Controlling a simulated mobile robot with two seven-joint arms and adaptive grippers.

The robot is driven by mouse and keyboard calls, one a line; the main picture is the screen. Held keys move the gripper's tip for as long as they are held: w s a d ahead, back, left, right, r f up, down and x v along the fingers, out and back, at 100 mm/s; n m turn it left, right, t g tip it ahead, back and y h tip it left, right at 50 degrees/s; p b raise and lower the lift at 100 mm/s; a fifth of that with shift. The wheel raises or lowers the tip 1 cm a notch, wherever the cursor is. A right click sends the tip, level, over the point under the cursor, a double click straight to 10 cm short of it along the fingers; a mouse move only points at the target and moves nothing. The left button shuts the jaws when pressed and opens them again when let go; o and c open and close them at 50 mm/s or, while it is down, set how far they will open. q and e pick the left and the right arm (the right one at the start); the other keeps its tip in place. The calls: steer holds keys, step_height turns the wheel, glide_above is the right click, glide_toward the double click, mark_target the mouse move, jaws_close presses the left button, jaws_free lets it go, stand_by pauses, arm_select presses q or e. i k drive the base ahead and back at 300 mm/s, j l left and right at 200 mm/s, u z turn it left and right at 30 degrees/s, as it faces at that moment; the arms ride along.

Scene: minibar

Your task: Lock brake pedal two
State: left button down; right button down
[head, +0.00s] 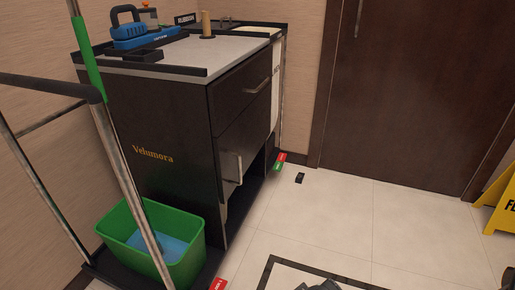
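A dark housekeeping cart (160,155) marked "Velumora" stands against the wall at left in the head view. A far brake pedal (279,162), with a red part and a green part, sticks out at the cart's base near its far corner. A near brake pedal (218,284) shows only a red part at the bottom edge; the rest is cut off. The pedal labels are too small to read, so I cannot tell which is number two. Neither gripper shows clearly. A dark piece at the bottom edge is cut off and cannot be identified.
A green bucket (150,236) sits on the cart's near end, behind the metal handle frame (129,195). A small black object (300,178) lies on the floor. A yellow floor sign (497,205) stands at right, near a brown door (420,95).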

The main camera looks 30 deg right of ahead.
mark_target(280, 161)
steer(key=i+l+u, duration=0.15)
steer(key=l, duration=0.2)
steer(key=l+u, duration=0.15)
steer(key=l, duration=0.2)
steer(key=i+l+u, duration=0.15)
steer(key=l, duration=0.25)
steer(key=l+u, duration=0.2)
steer(key=l, duration=0.95)
steer(key=i+l, duration=0.1)
steer(key=l, duration=0.85)
steer(key=i+l, duration=0.1)
steer(key=l, duration=0.85)
steer(key=i+l, duration=0.1)
steer(key=l, duration=0.85)
steer(key=u, duration=0.05)
